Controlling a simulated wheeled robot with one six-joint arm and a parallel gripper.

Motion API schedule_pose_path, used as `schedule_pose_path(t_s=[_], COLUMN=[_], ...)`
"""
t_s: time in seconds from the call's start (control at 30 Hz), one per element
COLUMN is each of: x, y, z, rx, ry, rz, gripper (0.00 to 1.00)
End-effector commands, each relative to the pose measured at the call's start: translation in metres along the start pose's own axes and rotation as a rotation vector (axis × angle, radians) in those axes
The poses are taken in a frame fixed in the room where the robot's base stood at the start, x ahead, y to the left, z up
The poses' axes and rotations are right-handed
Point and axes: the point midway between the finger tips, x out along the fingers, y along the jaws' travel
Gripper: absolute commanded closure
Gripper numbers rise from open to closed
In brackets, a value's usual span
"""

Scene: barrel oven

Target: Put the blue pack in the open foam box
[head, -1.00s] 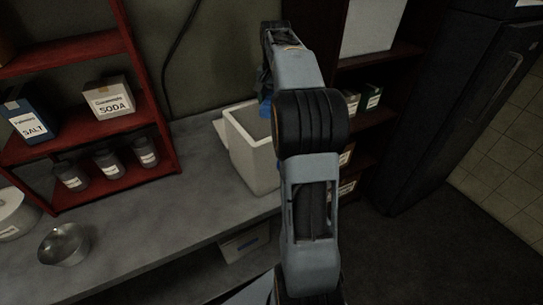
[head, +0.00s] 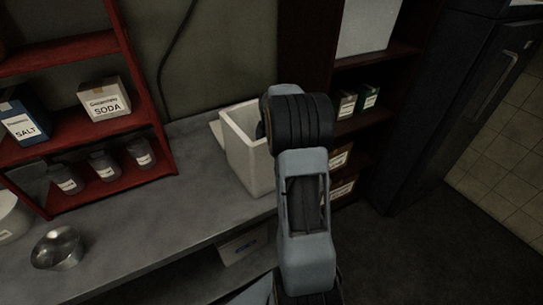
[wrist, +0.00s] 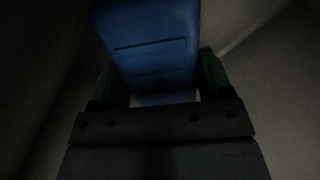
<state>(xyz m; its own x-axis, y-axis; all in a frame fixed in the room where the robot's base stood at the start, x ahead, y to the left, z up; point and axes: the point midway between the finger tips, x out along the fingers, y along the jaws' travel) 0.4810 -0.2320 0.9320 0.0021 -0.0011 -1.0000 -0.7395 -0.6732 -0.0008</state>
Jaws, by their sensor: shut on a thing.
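The open foam box (head: 252,164) is white and stands upright on the counter, left of my arm in the head view. My arm reaches down into its opening and hides its right side. The blue pack (wrist: 152,55) shows in the wrist view between the green-sided fingers of my gripper (wrist: 158,80), which is shut on it. Dim pale walls surround the pack there. In the head view the pack and the fingertips are hidden by my arm and the box. I cannot tell whether the pack touches the box floor.
A red shelf (head: 152,125) with a soda box (head: 104,99), a salt box (head: 25,122) and several jars stands left on the grey counter (head: 130,228). A metal bowl (head: 59,247) is near the counter's left end. A dark shelf and a dark fridge (head: 432,115) stand right.

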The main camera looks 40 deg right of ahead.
Motion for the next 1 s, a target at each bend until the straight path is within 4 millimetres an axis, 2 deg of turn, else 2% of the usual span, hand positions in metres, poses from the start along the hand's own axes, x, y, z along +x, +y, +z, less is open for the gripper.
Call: schedule_pose_path(t_s=[0.13,0.3,0.77,0.8,1.0], x=[0.021,0.036,0.042,0.041,0.041], y=[0.000,0.000,0.000,0.000,0.000], z=[0.001,0.001,0.000,0.001,0.001], rx=[0.000,0.000,0.000,0.000,0.000], ry=[-0.005,-0.002,-0.001,-0.002,-0.002], rz=[0.002,0.001,0.000,0.001,0.001], gripper=[0.66,0.66,0.66,0.24,0.05])
